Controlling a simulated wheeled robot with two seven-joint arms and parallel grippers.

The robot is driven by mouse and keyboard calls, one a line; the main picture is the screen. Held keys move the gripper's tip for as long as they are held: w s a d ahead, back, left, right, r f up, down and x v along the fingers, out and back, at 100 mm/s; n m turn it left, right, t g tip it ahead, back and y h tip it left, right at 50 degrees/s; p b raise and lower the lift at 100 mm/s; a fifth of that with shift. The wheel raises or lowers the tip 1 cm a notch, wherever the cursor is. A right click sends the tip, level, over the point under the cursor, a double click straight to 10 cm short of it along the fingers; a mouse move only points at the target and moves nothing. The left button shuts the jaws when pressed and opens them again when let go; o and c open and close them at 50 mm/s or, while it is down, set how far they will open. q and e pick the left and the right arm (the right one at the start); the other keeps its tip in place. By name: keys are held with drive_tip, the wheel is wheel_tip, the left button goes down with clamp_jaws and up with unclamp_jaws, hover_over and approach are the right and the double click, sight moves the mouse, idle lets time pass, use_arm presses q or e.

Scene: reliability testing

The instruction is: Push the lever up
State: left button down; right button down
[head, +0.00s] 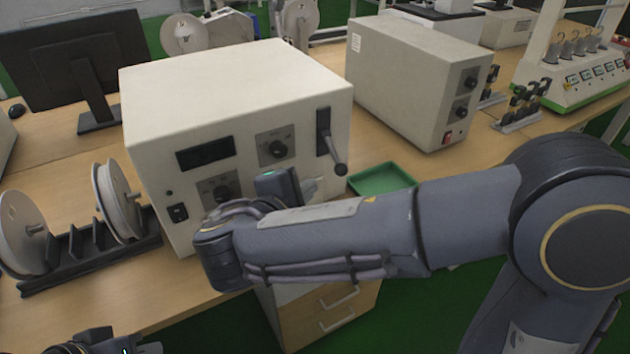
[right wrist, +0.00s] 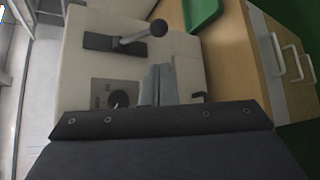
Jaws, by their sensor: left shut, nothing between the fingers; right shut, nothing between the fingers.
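My right gripper (head: 309,187) is shut and empty, close to the front panel, below and left of the knob, apart from the lever. Its grey fingers (right wrist: 158,80) show in the right wrist view. My left gripper (head: 148,347) is shut at the bottom left edge, mostly cut off.
The box's front also has a display and dials (head: 276,147). A green tray (head: 380,179) lies right of the box, near a second white device (head: 415,85). Spools on a black rack (head: 90,252) stand at left. My right forearm crosses before the table's front edge and drawers.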

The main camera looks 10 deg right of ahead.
sight(331, 144)
drive_tip(key=x, duration=0.9)
wheel_tip(331, 144, up, 9)
drive_tip(key=s+n+g+h+p, duration=0.1)
drive_tip(key=n+g+p, duration=0.4)
drive_tip(key=p, duration=2)
drive_tip(key=shift+d+f+n+g+h, duration=0.2)
drive_tip(key=shift+n+g+h, duration=0.15)
drive_tip(key=shift+g, duration=1.35)
drive_tip(key=shift+r+p, duration=0.1)
drive_tip(key=shift+p, duration=0.2)
